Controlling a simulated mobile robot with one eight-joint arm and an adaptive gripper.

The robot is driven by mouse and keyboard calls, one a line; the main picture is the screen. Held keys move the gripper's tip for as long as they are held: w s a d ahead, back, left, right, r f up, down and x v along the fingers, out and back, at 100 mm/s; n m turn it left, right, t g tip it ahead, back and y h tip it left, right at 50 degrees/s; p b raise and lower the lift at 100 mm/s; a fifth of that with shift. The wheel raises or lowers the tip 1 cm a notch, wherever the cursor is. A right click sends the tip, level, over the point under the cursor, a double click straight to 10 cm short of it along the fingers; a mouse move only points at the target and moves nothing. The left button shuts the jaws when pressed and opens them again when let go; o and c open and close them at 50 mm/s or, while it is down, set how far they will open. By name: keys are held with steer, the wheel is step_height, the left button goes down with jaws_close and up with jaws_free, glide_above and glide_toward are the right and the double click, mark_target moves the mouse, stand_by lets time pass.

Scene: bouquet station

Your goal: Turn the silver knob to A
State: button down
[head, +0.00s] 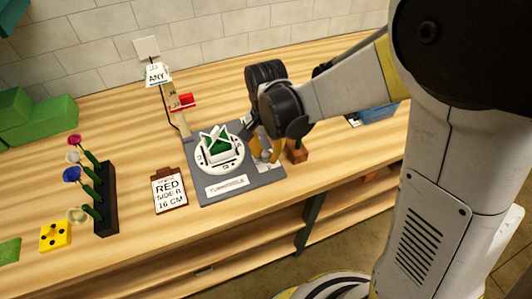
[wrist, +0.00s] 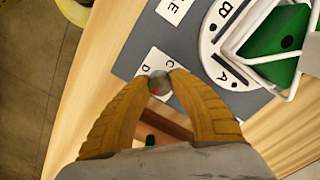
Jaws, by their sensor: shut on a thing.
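The silver knob (wrist: 159,82) sits on a white plate (wrist: 152,60) in the wrist view, with letters C and D showing above it. A short red mark lies on the knob's lower part; other letters of the plate are not visible. My gripper (wrist: 160,78) has its two tan fingers closed on the knob, one on each side. In the head view, my gripper (head: 264,150) reaches down to the right part of the grey board (head: 240,190), and the knob is mostly hidden between the fingers.
A round white dial (head: 219,168) marked with letters holds a green block in a white frame, close beside my gripper. A clipboard (head: 169,190) reading RED SIDE B 16 CM and a flower rack (head: 105,198) are left.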

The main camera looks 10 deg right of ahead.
mark_target(266, 154)
stand_by(0.3)
steer(key=c, duration=1.1)
jaws_free()
step_height(266, 154, up, 12)
steer(key=s+d+r+n+t, duration=0.3)
steer(key=s+d+n+t, duration=0.2)
steer(key=s+d, duration=0.5)
steer(key=d+t, duration=0.2)
steer(key=d, duration=0.1)
steer(key=shift+s+d+n, duration=0.25)
steer(key=shift+s+n, duration=0.15)
